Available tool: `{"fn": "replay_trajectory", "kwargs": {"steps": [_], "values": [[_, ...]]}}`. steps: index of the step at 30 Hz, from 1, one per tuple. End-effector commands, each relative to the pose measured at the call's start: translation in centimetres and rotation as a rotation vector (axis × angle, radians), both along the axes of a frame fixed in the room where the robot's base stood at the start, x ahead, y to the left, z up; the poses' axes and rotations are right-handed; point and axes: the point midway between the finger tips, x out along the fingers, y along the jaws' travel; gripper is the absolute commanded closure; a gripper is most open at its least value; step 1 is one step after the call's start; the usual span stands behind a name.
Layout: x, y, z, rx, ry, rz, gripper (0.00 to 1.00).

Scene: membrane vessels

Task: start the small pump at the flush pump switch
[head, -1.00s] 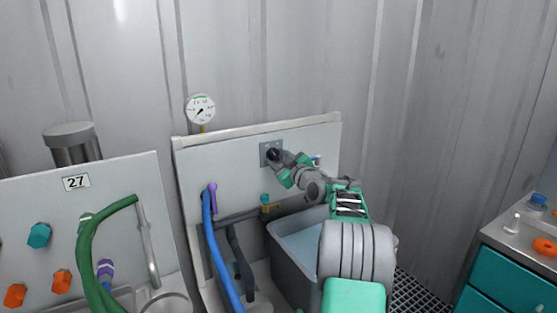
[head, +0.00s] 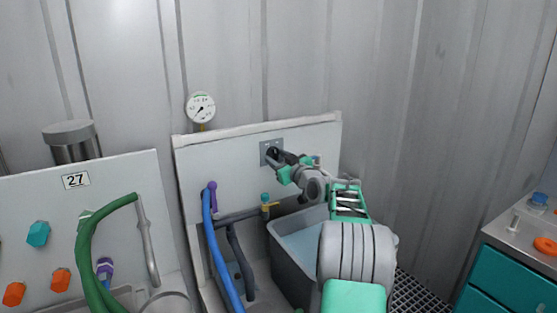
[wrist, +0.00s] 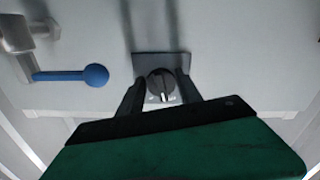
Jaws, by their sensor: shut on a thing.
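The flush pump switch is a dark round knob (wrist: 161,84) with a pale pointer mark, on a grey square plate (wrist: 160,63) fixed to the white panel. In the wrist view the pale mark points towards the bottom of the picture. My gripper (wrist: 160,90) has one finger on each side of the knob and is shut on it. In the head view my gripper (head: 275,158) reaches the grey plate (head: 264,147) on the panel and largely hides the knob.
A blue lever handle (wrist: 82,76) is on the panel beside the switch. A round gauge (head: 201,107) stands above the panel's left part. A blue hose (head: 218,250) and a grey tub of liquid (head: 290,265) are below. A teal cabinet (head: 510,275) stands at right.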

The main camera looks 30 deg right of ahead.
Motion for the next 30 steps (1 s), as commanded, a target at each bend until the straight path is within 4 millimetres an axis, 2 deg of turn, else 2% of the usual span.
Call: {"fn": "replay_trajectory", "kwargs": {"steps": [18,30], "values": [[0.01,0.41,0.05,0.556,-0.032,-0.001,0.99],[0.02,0.57,0.0,0.747,-0.042,-0.001,0.99]]}}
